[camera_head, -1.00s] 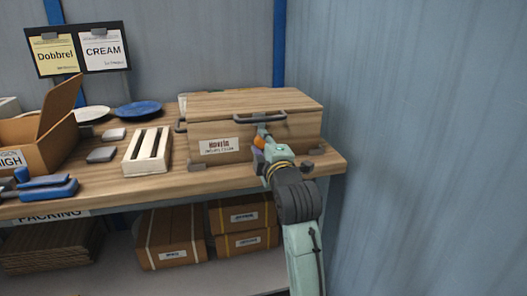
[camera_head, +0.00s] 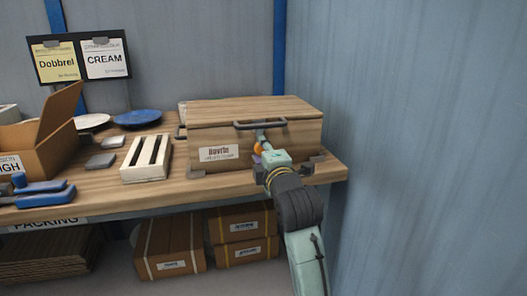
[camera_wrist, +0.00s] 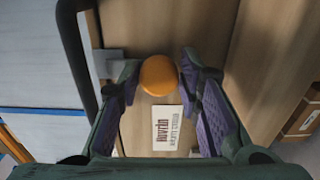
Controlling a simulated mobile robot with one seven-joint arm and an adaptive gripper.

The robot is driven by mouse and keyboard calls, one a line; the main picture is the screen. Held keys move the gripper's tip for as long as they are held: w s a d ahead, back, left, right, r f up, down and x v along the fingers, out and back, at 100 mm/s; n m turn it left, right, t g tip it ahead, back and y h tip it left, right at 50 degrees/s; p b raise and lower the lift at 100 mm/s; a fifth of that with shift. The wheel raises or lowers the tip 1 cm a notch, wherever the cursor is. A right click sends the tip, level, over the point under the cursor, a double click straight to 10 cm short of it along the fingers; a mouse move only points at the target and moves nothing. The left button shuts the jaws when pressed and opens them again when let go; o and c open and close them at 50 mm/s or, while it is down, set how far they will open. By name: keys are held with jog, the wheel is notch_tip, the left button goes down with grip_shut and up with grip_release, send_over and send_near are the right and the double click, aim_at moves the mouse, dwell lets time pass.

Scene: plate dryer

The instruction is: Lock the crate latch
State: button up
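The wooden crate (camera_head: 215,135) stands on the bench with its lid (camera_head: 240,107) down and a dark handle (camera_head: 260,124) on its front. The latch's orange knob (camera_head: 259,148) is at the crate's front, to the right of the paper label. In the wrist view the knob (camera_wrist: 158,75) lies between the purple-padded fingertips of my gripper (camera_wrist: 160,68). My gripper is open, with small gaps beside the knob. In the head view my gripper (camera_head: 265,150) is in front of the crate and partly hides the latch, so the latch's exact position is unclear.
A slotted white block (camera_head: 146,158) stands left of the crate. Plates, an open cardboard box (camera_head: 50,145) and blue tools (camera_head: 45,192) lie farther left. A blue wall (camera_head: 400,130) rises on the right. Closed boxes (camera_head: 170,245) sit on the shelf below.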

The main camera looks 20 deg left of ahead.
jog(key=o, duration=0.3)
jog(key=v, duration=1.2)
